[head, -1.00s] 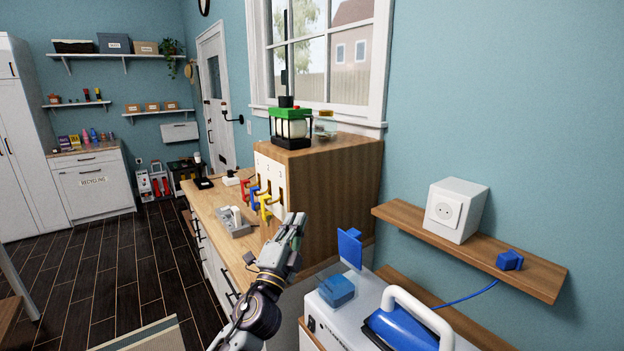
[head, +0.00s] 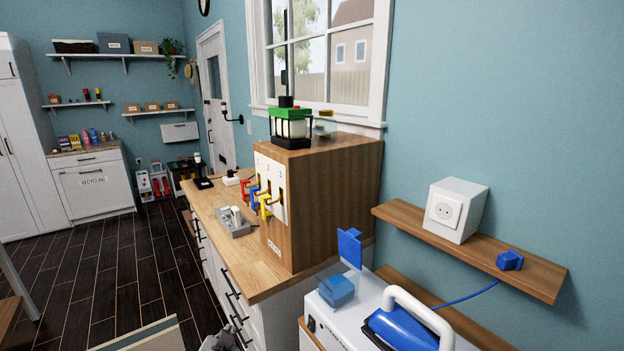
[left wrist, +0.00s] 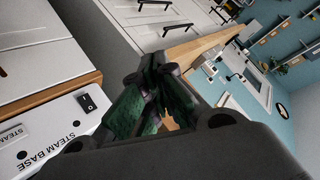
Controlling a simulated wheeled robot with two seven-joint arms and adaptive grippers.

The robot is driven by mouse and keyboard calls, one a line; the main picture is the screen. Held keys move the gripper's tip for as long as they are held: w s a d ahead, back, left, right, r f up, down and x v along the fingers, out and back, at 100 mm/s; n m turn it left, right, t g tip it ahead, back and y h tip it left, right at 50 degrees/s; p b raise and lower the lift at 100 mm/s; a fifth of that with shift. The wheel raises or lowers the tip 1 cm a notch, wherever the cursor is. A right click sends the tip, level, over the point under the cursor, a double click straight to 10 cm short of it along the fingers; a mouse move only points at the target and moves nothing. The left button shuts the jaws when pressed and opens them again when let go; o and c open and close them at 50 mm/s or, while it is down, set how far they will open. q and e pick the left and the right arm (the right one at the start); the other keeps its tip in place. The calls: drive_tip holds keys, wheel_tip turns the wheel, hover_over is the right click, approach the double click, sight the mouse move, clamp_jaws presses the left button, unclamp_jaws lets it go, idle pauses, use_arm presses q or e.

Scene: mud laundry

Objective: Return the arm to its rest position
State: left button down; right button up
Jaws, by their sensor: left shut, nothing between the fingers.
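Only a small grey part of my left gripper (head: 218,342) shows at the bottom edge of the head view, low in front of the counter's drawers. In the left wrist view, the green-padded fingers of my left gripper (left wrist: 158,92) are closed together with nothing between them. They are apart from the cabinet fronts (left wrist: 105,28) and the white steam base (left wrist: 55,135). My right gripper is in neither view.
The wooden counter (head: 255,282) carries a wooden box (head: 330,200) with red, blue and yellow pieces on its front. A green-topped lantern (head: 291,127) stands on the box. A wall shelf (head: 480,252) is at right. Dark floor (head: 140,270) lies open at left.

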use_arm(q)
drive_tip(key=s+f+n+g+h, duration=0.1)
drive_tip(key=s+f+g, duration=0.35)
drive_tip(key=s, duration=0.55)
drive_tip(key=s+f+n+g+h, duration=0.1)
drive_tip(key=s+f+g, duration=0.4)
drive_tip(key=s, duration=0.5)
wheel_tip(320, 180, down, 33)
drive_tip(key=s, duration=0.2)
drive_tip(key=s+a+f, duration=0.2)
drive_tip(key=s+f, duration=0.8)
drive_tip(key=s, duration=0.1)
drive_tip(key=s+a+f, duration=0.3)
drive_tip(key=s+f, duration=0.7)
drive_tip(key=s, duration=0.1)
drive_tip(key=shift+s+f+g, duration=0.2)
drive_tip(key=shift+s+g, duration=0.2)
drive_tip(key=shift+g, duration=0.05)
drive_tip(key=shift+w+d, duration=0.1)
drive_tip(key=shift+w, duration=0.1)
